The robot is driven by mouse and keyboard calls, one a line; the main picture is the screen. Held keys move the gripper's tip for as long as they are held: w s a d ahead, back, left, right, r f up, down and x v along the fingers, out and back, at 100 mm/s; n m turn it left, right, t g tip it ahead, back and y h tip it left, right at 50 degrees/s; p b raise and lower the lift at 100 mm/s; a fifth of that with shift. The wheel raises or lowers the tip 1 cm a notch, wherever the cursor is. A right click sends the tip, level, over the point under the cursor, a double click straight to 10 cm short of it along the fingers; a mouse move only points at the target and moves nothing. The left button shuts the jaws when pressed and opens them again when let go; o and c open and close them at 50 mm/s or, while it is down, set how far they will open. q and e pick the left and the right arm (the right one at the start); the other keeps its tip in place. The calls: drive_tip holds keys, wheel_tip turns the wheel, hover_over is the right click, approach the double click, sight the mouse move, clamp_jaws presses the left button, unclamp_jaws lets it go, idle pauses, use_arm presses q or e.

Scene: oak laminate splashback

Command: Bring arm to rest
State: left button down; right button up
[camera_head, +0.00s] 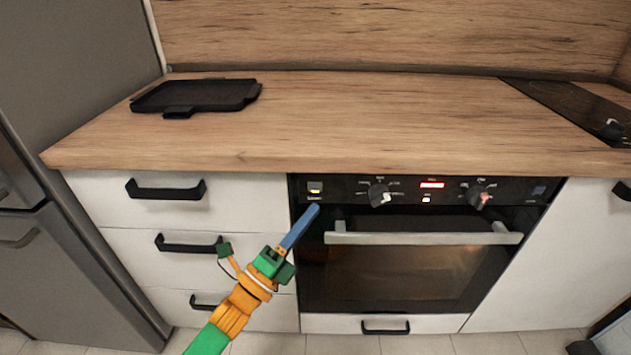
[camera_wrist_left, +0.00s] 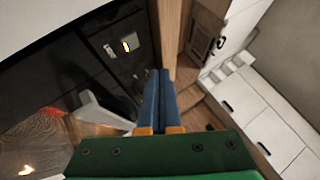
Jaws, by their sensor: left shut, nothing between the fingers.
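My left gripper (camera_head: 315,210) reaches up from the bottom of the head view, with a green and orange wrist and blue fingers. The fingers are closed together and empty. In the head view their tips lie just below the lit switch (camera_head: 315,188) at the left end of the oven panel. The left wrist view shows the two blue fingers (camera_wrist_left: 158,75) side by side, with the switch (camera_wrist_left: 130,42) to their left. I cannot tell whether the tips touch the panel. My right gripper is in neither view.
The oven (camera_head: 400,265) has a long handle (camera_head: 425,237) and two knobs. White drawers (camera_head: 180,255) with black handles stand left of it. A black tray (camera_head: 196,95) lies on the wooden counter (camera_head: 330,125), and a dark hob (camera_head: 570,103) is at right. The middle of the counter is clear.

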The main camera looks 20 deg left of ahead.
use_arm(q)
drive_tip(key=shift+s+d, duration=0.25)
drive_tip(key=shift+s, duration=0.6)
drive_tip(key=shift+f, duration=0.1)
drive_tip(key=s+a+f+n+g+y, duration=0.1)
drive_tip(key=a+f+n+g+y, duration=0.2)
drive_tip(key=f, duration=0.6)
drive_tip(key=s+f+n+g+y, duration=0.15)
drive_tip(key=f+n, duration=0.35)
drive_tip(key=f, duration=0.5)
drive_tip(key=s+a+f+n+g+y, duration=0.1)
drive_tip(key=a+f+n+g+y, duration=0.15)
drive_tip(key=f+n, duration=0.45)
drive_tip(key=s+f+n+g+y, duration=0.25)
drive_tip(key=s+f+g, duration=0.35)
drive_tip(key=s+f, duration=0.65)
drive_tip(key=s+f+n+g, duration=0.3)
drive_tip(key=s+f, duration=0.2)
drive_tip(key=s, duration=0.4)
drive_tip(key=s+f+n+g, duration=0.3)
drive_tip(key=s+f, duration=0.2)
drive_tip(key=s, duration=0.4)
wheel_tip(320, 180, up, 17)
drive_tip(key=s+g+p, duration=0.1)
drive_tip(key=p, duration=1.6)
drive_tip(key=shift+s+d+p, duration=0.25)
drive_tip(key=shift+s+p, duration=0.05)
drive_tip(key=shift+s, duration=0.05)
